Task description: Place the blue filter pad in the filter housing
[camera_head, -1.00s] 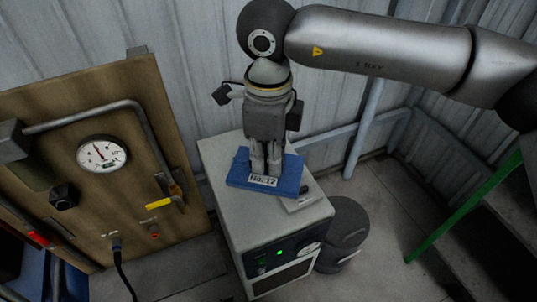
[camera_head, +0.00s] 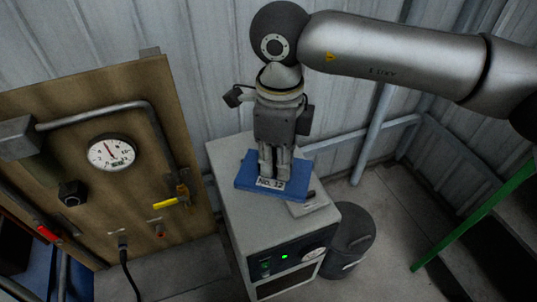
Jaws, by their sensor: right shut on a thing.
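The blue filter pad (camera_head: 245,181) is a flat blue slab with a white label reading "NO. 12". It is over the top of the grey cabinet (camera_head: 232,214). My right gripper (camera_head: 273,171) points straight down from above, shut on the pad, its fingers at the pad's middle. I cannot tell whether the pad touches the cabinet top or hangs just above it. I cannot make out the filter housing for certain; what lies under the pad is hidden. My left gripper is not in view.
A small grey plate (camera_head: 313,204) lies on the cabinet top, right of the pad. A wooden panel (camera_head: 130,205) with a gauge (camera_head: 111,152) and yellow-handled valve (camera_head: 170,202) stands at left. A dark bin (camera_head: 352,238) and green rail (camera_head: 470,226) are at right.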

